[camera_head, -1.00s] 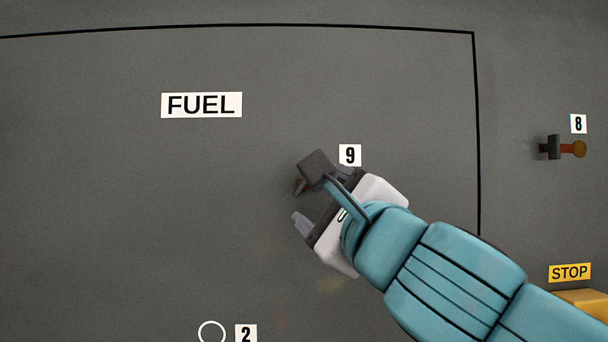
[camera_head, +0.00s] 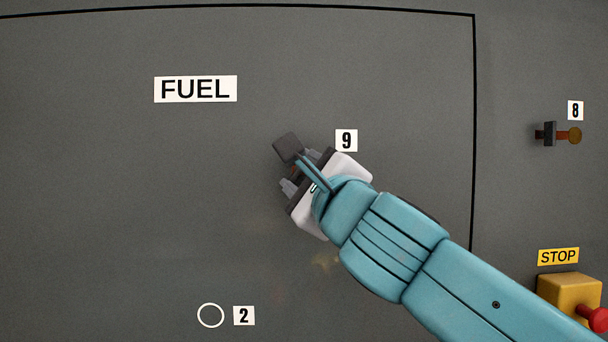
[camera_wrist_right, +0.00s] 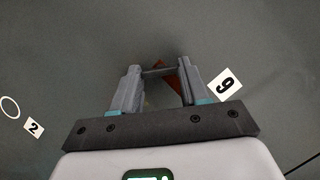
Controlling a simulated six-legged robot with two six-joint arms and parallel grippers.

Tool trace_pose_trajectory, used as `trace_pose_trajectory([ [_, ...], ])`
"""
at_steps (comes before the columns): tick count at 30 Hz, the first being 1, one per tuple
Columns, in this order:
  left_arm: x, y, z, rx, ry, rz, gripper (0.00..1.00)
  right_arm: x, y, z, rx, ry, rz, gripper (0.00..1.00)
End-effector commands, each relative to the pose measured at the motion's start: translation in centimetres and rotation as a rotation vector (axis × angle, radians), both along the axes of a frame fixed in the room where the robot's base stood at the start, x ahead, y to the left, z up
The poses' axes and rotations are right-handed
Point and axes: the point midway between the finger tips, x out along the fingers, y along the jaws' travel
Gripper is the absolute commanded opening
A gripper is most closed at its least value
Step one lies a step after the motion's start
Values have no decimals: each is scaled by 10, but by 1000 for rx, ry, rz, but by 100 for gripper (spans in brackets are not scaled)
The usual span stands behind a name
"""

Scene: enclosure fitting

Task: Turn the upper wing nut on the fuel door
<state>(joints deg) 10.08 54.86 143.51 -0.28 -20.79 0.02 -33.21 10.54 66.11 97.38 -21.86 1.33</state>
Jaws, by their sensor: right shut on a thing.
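The grey fuel door (camera_head: 110,200) carries a FUEL label (camera_head: 195,89) and a 9 label (camera_head: 346,140). My right gripper (camera_head: 298,172) is at the door, just left of and below the 9 label. In the right wrist view, the wing nut (camera_wrist_right: 184,68) shows as an orange-brown piece between the fingertips of my right gripper (camera_wrist_right: 160,76). My left gripper is not in view.
A white ring (camera_head: 210,315) with a 2 label (camera_head: 244,316) is lower on the door. Right of the door's black edge line are a small orange-brown fitting (camera_head: 574,135) by an 8 label (camera_head: 575,110) and a yellow box (camera_head: 568,292) with a red button (camera_head: 598,319) under a STOP label (camera_head: 558,257).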

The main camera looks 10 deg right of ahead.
Motion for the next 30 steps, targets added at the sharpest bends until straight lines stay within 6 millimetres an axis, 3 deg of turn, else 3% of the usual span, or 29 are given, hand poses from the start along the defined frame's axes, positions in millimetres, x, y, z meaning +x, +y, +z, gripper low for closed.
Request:
trace_pose_trajectory([
  [8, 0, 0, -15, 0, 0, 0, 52, 1, 1, -5, 80, -15, -1, 14],
  [18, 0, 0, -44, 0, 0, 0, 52, 1, 3, -8, 322, -63, -1, 14],
  [30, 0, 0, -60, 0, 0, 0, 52, 2, 4, -7, 548, -107, -1, 14],
])
